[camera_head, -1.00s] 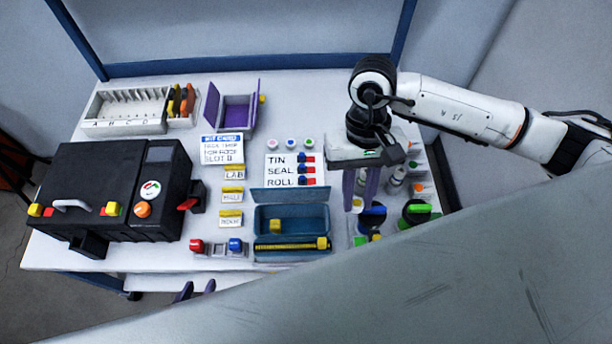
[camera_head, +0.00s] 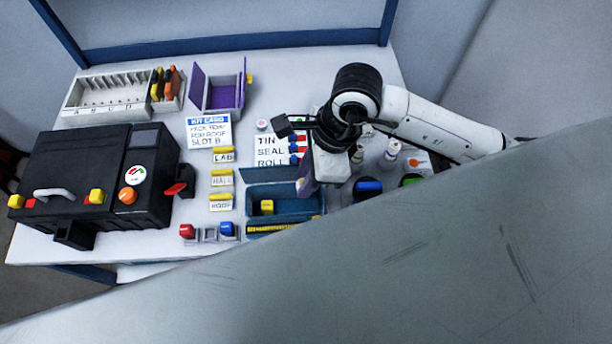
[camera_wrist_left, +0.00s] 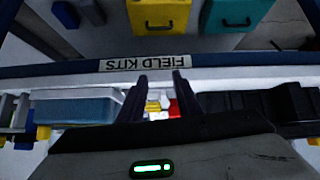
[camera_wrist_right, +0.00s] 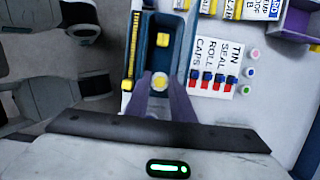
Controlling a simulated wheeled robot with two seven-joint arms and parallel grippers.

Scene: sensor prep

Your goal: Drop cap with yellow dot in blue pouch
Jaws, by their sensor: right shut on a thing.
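The blue pouch (camera_head: 292,207) is an open blue box with a raised flap, right of the middle of the table. A yellow block (camera_head: 266,207) lies inside it. My right gripper (camera_head: 305,188) is over the pouch's right end in the head view. In the right wrist view its fingertips are shut on a small pale cap with a yellow dot (camera_wrist_right: 159,82), in line with the pouch (camera_wrist_right: 161,60). The head view does not show this cap clearly. My left gripper (camera_wrist_left: 158,76) is open and empty in the left wrist view, facing the table's front edge.
Several other caps, such as a pink one (camera_wrist_right: 254,55) and a green one (camera_wrist_right: 249,72), stand beside the printed list card (camera_wrist_right: 215,70). A yellow ruler-like strip (camera_head: 280,228) lies along the pouch's front. A black case (camera_head: 85,185) fills the table's left. Bottles stand right of my right gripper.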

